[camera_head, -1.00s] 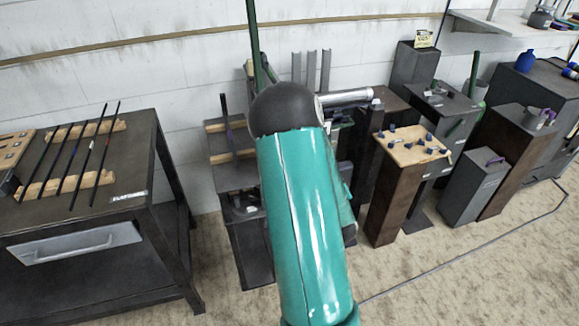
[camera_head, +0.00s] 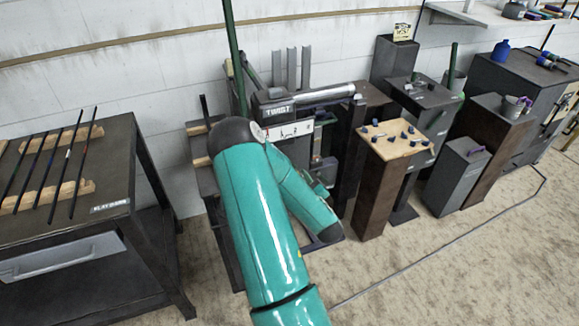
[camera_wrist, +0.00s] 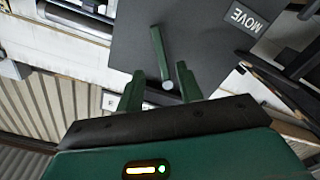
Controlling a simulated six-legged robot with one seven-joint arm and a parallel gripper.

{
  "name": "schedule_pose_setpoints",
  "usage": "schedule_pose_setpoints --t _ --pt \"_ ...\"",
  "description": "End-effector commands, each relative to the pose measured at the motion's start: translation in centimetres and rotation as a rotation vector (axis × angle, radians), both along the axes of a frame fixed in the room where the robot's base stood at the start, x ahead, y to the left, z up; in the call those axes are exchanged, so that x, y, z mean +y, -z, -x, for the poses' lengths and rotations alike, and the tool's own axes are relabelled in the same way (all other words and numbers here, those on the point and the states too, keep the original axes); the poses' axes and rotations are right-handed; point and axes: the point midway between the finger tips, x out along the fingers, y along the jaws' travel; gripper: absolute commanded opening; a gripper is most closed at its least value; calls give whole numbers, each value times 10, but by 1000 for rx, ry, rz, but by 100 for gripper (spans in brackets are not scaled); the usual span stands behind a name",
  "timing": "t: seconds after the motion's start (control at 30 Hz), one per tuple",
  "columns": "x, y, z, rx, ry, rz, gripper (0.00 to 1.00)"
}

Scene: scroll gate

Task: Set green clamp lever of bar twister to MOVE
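The green clamp lever (camera_wrist: 158,52) shows in the wrist view as a slim green bar on a dark plate (camera_wrist: 205,50), with a pale round end toward me. A MOVE label (camera_wrist: 247,18) is on the plate, up and right of the lever. My gripper (camera_wrist: 160,88) is open, with one green finger on each side of the lever's near end. I cannot tell whether a finger touches it. My gripper and the clamp lever cannot be made out there.
A dark bench (camera_head: 75,180) with several thin bars on wooden racks stands at left. Right of the twister are a brown pedestal (camera_head: 378,195) with small blue parts, and grey boxes. A tall green pole (camera_head: 233,55) rises behind my arm.

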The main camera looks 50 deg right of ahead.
Motion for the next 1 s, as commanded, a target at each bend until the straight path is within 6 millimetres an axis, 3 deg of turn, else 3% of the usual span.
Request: schedule_pose_setpoints --t 0.2,0.4,0.77,0.93,1.0 --pt "-21 0 -40 -2 -4 1 36" --pt "-33 0 -63 -1 -3 2 36" --pt "-36 0 -68 0 -2 -1 36" --pt "-36 0 -68 0 -2 -1 3" --pt "-36 0 -68 0 -2 0 0"
